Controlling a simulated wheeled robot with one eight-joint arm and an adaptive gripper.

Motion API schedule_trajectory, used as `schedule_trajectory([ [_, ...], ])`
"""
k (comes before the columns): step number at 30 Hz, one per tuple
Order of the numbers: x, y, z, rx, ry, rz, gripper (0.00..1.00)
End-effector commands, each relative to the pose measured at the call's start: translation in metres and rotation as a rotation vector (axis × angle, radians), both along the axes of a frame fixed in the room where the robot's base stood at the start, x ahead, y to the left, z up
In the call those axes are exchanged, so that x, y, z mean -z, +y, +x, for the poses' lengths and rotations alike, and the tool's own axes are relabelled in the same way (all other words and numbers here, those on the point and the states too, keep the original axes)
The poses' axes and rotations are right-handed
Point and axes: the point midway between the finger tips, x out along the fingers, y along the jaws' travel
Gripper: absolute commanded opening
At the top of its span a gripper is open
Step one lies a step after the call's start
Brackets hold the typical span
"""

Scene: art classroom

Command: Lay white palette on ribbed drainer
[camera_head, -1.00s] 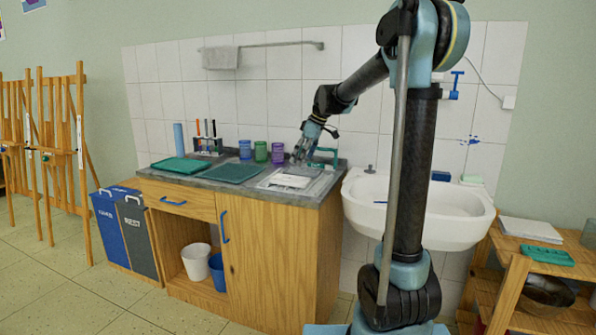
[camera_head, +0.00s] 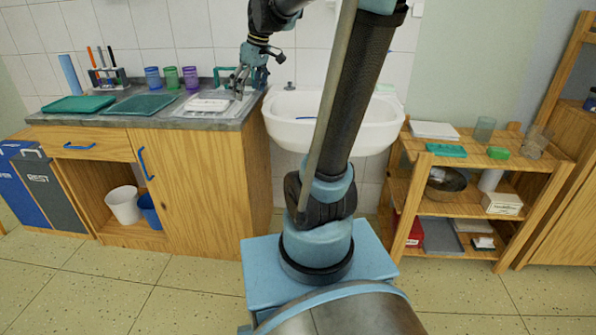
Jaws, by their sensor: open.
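A white palette (camera_head: 208,104) lies flat on a pale grey drainer (camera_head: 182,112) at the right end of the grey worktop. The drainer's ribs are too small to make out clearly. My gripper (camera_head: 239,90) is open, with its fingers pointing down, just right of the palette and near the worktop's back right. It appears empty and apart from the palette. The exact gap cannot be told from this view.
Two teal trays (camera_head: 78,104) (camera_head: 140,104) lie left of the drainer. Coloured cups (camera_head: 171,78) stand behind. A teal-handled item (camera_head: 218,74) is close behind my gripper. A white sink (camera_head: 300,122) adjoins on the right. A wooden shelf (camera_head: 470,190) stands farther right.

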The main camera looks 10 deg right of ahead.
Motion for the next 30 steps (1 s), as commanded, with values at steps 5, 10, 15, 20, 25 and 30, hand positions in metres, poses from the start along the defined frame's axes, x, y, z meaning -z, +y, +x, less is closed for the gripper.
schedule_trajectory([
  [5, 0.028, -0.030, -0.059, 0.165, 0.026, -0.021, 0.88],
  [10, 0.061, -0.055, -0.111, 0.320, 0.044, -0.041, 0.88],
  [15, 0.099, -0.076, -0.159, 0.479, 0.058, -0.059, 0.88],
  [20, 0.137, -0.093, -0.200, 0.622, 0.066, -0.074, 0.88],
  [25, 0.169, -0.105, -0.228, 0.732, 0.070, -0.083, 0.88],
  [30, 0.182, -0.111, -0.240, 0.780, 0.070, -0.088, 0.88],
])
